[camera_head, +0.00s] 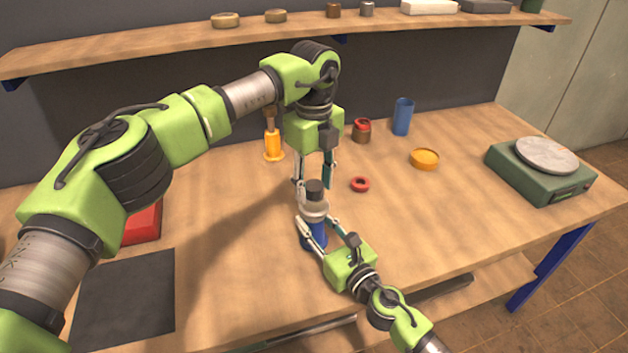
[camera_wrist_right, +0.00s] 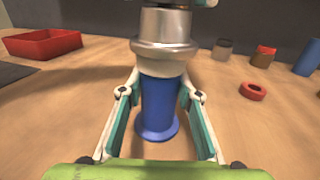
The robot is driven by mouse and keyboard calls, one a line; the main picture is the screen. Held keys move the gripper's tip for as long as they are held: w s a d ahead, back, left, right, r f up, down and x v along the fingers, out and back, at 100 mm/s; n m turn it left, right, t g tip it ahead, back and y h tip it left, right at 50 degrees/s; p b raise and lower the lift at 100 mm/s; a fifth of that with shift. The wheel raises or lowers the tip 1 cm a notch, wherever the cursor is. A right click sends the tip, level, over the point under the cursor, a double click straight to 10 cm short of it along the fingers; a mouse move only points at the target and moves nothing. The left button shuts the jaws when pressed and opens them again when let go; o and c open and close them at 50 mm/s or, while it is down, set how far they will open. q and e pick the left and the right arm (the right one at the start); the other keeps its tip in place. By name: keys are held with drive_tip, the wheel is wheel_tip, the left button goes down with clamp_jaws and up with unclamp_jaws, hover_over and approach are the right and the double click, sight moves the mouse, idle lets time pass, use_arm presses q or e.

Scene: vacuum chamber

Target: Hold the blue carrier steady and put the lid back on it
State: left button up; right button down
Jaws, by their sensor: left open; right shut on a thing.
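The blue carrier (camera_head: 314,238) stands upright on the table in the middle of the head view. In the right wrist view its blue body (camera_wrist_right: 158,105) flares to a round foot on the wood. My right gripper (camera_head: 317,226) is shut on the carrier, one finger on each side below its pale collar. The silver-grey lid (camera_wrist_right: 163,30) sits on top of the carrier with no visible gap; its dark knob (camera_head: 314,190) shows in the head view. My left gripper (camera_head: 314,176) points down, open, with its fingers around or just above the knob; exact contact is unclear.
A red ring (camera_head: 360,184) lies to the right of the carrier. A yellow bottle (camera_head: 273,146), blue cup (camera_head: 403,117), yellow dish (camera_head: 424,159) and green scale (camera_head: 541,180) stand farther off. A red tray (camera_head: 143,223) and dark mat (camera_head: 125,300) lie left. The front right tabletop is clear.

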use_arm(q)
drive_tip(key=c, duration=1.1)
drive_tip(key=m, duration=0.6)
drive_tip(key=shift+c, duration=0.2)
drive_tip(key=m, duration=0.3)
drive_tip(key=shift+m, duration=0.4)
drive_tip(key=m, duration=0.3)
drive_tip(key=shift+m, duration=0.3)
drive_tip(key=m, duration=1.4)
drive_tip(key=shift+f, duration=0.1)
drive_tip(key=o, duration=1.3)
